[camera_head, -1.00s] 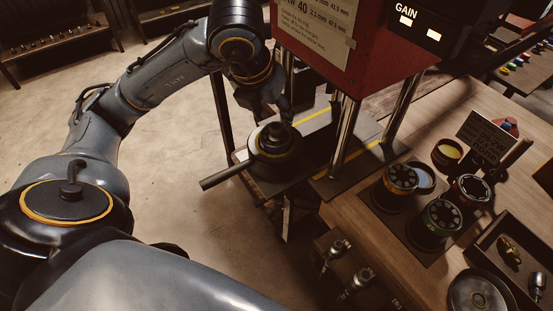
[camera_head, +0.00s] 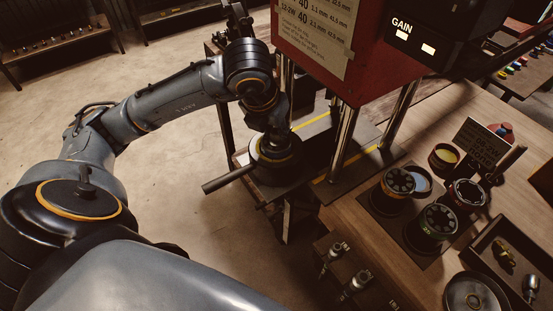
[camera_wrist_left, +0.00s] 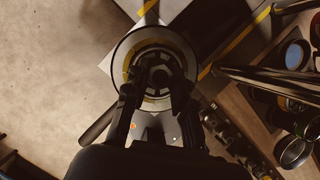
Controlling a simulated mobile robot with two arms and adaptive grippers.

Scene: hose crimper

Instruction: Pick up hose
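A dark round piece with a raised hub (camera_head: 274,172) sits on a side plate by the red press, and a dark rod (camera_head: 228,179) sticks out from it to the left. In the left wrist view, a pale rim (camera_wrist_left: 119,66) surrounds the hub and the rod (camera_wrist_left: 97,127) points lower left. My left gripper (camera_head: 276,143) points down over the hub. In the left wrist view its fingers (camera_wrist_left: 158,84) are apart on either side of the hub; contact cannot be told. I cannot clearly identify a hose. My right gripper is not in view.
The red press (camera_head: 350,45) and its steel posts (camera_head: 343,140) stand close right of my left gripper. The wooden bench (camera_head: 350,218) holds round dies (camera_head: 438,220) and a tray of fittings (camera_head: 510,262). Metal fittings (camera_head: 354,284) sit at a lower level. Open floor lies left.

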